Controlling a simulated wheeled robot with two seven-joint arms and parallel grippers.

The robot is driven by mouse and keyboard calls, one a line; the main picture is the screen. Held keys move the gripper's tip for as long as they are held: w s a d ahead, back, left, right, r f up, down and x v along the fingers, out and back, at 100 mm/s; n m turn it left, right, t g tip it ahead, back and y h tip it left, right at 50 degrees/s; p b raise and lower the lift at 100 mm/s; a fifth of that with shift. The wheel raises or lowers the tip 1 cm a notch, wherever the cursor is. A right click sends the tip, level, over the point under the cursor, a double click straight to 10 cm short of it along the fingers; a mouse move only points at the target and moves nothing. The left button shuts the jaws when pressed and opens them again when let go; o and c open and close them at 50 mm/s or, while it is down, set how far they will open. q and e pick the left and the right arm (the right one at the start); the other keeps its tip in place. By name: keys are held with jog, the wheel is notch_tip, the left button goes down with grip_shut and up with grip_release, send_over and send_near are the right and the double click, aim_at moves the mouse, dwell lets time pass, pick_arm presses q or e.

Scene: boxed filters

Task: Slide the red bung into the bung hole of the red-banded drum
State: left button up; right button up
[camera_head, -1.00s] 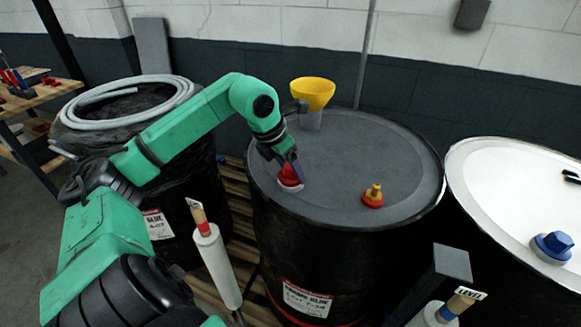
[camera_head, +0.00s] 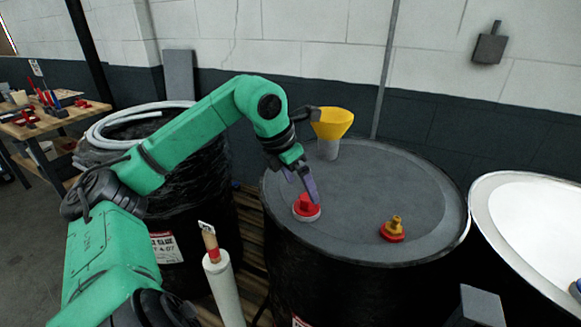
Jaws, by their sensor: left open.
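The red bung (camera_head: 306,204) sits upright in a white ring on the near left of the dark grey drum top (camera_head: 355,185). How deep it sits in the hole cannot be told. The drum's red band is hardly in view; only a bit of its label shows at the bottom edge. My left gripper (camera_head: 308,186) is open and empty, its purple fingers just above and behind the bung. Whether a finger still touches the bung is unclear.
A red-and-brass fitting (camera_head: 392,230) stands on the same drum top, to the right. A yellow funnel (camera_head: 332,123) is at the back. A white-topped drum (camera_head: 535,225) stands at right, a hose-topped drum (camera_head: 190,205) at left. A white tube (camera_head: 225,290) stands in front.

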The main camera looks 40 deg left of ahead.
pick_arm(q)
jog(key=v, duration=0.8)
jog(key=shift+r, duration=0.35)
jog(key=shift+s, duration=0.1)
